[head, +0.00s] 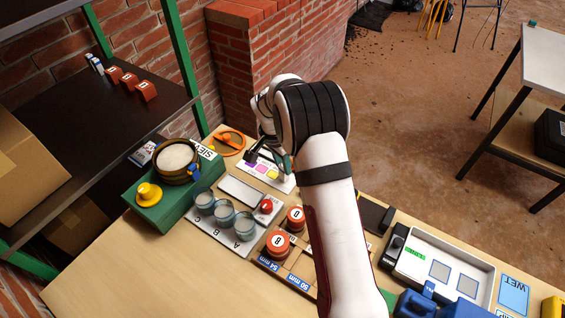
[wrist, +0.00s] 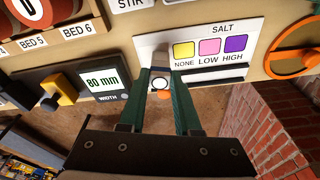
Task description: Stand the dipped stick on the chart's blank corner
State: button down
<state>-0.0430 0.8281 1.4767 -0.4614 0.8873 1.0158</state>
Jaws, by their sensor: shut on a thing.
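The salt chart (wrist: 163,40) is a white card with yellow, pink and purple squares marked NONE, LOW and HIGH. Its bare white part is left of the yellow square in the wrist view. The chart also shows in the head view (head: 251,169), partly behind my arm. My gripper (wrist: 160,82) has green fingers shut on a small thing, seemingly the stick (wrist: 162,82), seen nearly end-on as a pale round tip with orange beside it. The fingertips overlap the chart's blank part in the wrist view; I cannot tell whether the stick touches it.
An orange ring-shaped object (wrist: 294,58) lies right of the chart. A width gauge reading 80 mm (wrist: 101,84) is on the left. In the head view, a tray with several glass jars (head: 223,213) and a green sieve stand (head: 178,195) are left of my arm.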

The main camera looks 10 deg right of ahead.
jog(key=shift+f, duration=0.2)
dwell(0.5)
jog(key=c, duration=0.5)
grip_release()
jog(key=shift+c, duration=0.3)
jog(key=shift+c, duration=0.8)
jog(key=shift+r, duration=3.5)
